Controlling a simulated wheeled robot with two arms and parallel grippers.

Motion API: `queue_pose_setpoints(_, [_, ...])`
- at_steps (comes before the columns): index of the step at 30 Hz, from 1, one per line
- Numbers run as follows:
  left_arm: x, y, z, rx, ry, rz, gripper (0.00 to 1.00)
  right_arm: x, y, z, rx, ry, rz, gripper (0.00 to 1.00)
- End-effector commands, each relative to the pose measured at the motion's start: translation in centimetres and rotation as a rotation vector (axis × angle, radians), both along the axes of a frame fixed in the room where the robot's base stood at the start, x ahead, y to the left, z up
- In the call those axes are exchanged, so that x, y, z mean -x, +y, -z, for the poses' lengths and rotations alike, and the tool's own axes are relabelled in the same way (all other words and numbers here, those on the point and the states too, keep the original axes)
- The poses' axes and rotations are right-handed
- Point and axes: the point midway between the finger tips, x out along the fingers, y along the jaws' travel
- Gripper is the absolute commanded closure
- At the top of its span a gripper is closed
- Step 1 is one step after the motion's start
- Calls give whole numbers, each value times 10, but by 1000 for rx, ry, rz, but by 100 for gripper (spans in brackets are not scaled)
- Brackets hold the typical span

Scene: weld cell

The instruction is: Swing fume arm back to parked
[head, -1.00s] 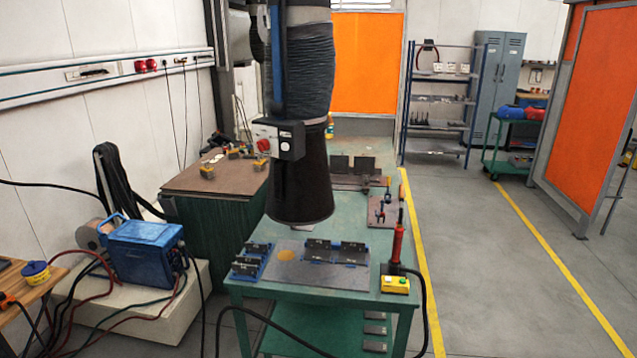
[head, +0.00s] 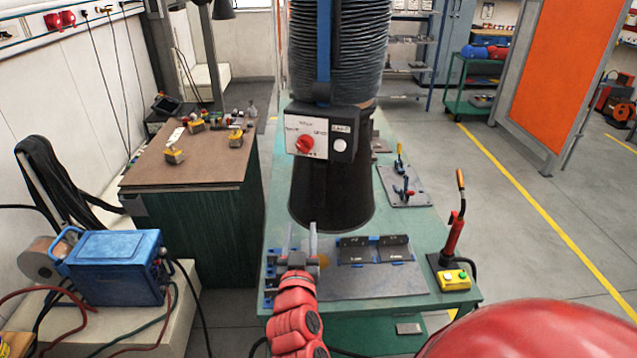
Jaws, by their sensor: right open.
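The fume arm has a ribbed dark hose (head: 342,60) and a black hood (head: 330,190) hanging upright above the green welding table (head: 455,297). A switch box (head: 322,134) with a red knob (head: 304,144) and a white button is on the hood's front. My right gripper (head: 302,240) is in front of the hood's lower left rim, fingers pointing up in the picture. Its two fingers are apart with nothing between them. I cannot tell whether a finger touches the hood. My left gripper is not in view.
The table holds a fixture plate with dark blocks (head: 376,249), a red torch (head: 453,230) and a yellow button box (head: 453,280). A brown-topped bench (head: 190,160) with clamps and a blue welder (head: 117,266) stand at left.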

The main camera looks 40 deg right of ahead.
Motion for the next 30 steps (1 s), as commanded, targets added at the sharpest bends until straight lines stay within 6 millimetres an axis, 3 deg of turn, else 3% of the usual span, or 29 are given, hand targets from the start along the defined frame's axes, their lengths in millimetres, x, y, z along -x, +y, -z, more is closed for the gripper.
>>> queue_pose_setpoints(6, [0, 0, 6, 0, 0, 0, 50, 12, -21, 0, -63, 0, 84, 50])
queue_pose_setpoints(22, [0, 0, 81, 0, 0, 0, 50, -30, -59, 3, -54, 1, 86, 50])
queue_pose_setpoints(30, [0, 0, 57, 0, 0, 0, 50, -76, -97, -4, -62, 9, 86, 50])
